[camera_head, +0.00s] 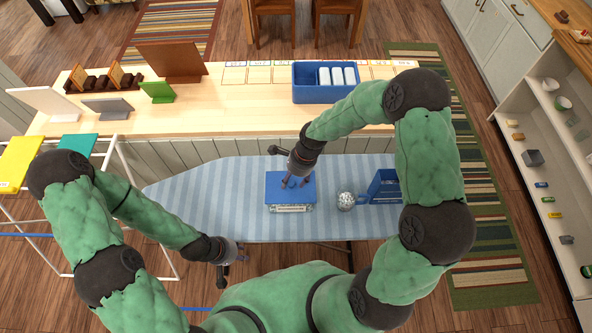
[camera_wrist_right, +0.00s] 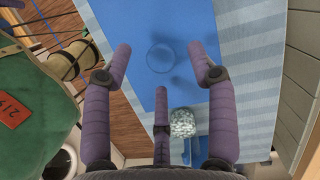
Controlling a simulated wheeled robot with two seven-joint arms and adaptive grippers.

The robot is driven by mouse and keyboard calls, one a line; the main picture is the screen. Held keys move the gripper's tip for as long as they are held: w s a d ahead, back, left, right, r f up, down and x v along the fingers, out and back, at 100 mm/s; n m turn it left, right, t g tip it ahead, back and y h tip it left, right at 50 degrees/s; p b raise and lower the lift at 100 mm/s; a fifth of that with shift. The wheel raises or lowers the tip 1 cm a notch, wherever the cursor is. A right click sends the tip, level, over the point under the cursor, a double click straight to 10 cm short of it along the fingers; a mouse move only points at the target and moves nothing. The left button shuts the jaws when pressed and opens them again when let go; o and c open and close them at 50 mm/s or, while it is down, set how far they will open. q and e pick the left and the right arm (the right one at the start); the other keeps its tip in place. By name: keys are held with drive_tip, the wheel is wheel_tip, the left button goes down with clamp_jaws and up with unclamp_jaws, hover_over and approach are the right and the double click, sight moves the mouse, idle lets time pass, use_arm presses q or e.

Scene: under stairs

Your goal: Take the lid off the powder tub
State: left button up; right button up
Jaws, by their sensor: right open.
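The powder tub (camera_head: 291,209) stands on the blue-striped ironing board, with a pale, labelled front edge. Its flat blue square lid (camera_head: 285,191) is on top of it. The lid also shows in the right wrist view (camera_wrist_right: 181,36), with a faint round outline on its surface. My right gripper (camera_head: 293,183) is over the lid, pointing down, its fingers spread with nothing between them. I cannot tell whether the fingertips touch the lid. My left gripper (camera_head: 222,274) is low at the front left of the board, away from the tub; its fingers are too small to read.
A silver textured ball (camera_head: 346,201) and a blue open-sided holder (camera_head: 384,187) stand right of the tub. Behind the board (camera_head: 205,205) is a wooden counter (camera_head: 215,120) with a blue bin (camera_head: 310,95) holding white rolls. The board's left part is clear. Shelves stand at far right.

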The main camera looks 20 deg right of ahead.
drive_tip(key=shift+x, duration=0.95)
drive_tip(key=shift+w, duration=0.1)
clamp_jaws()
